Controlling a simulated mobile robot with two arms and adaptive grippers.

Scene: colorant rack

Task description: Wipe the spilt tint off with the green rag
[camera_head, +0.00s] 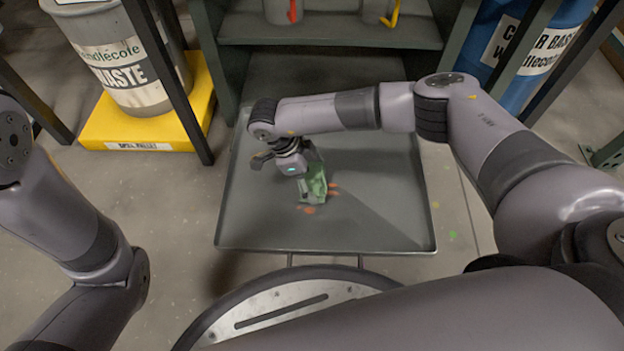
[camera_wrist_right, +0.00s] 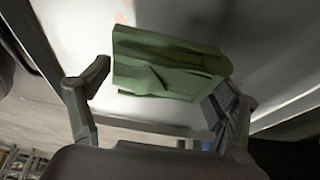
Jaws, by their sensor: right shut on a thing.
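The green rag (camera_head: 317,182) is bunched in my right gripper (camera_head: 305,177), low over the grey tray. In the right wrist view the green rag (camera_wrist_right: 165,62) sits between the two fingers of my right gripper (camera_wrist_right: 160,80), which is shut on it. Orange-red spilt tint (camera_head: 309,210) shows on the tray just in front of the rag, with more streaks to its right. A faint orange smear (camera_wrist_right: 123,14) shows beyond the rag in the wrist view. Whether the rag touches the tray is hard to tell. My left arm shows at the left, its gripper out of frame.
The grey tray (camera_head: 400,215) has a raised rim and is otherwise bare. A rack shelf (camera_head: 335,30) stands behind it with containers. A waste bin (camera_head: 135,70) on a yellow base (camera_head: 105,120) is at left, a blue drum (camera_head: 575,25) at right. Small tint specks dot the floor.

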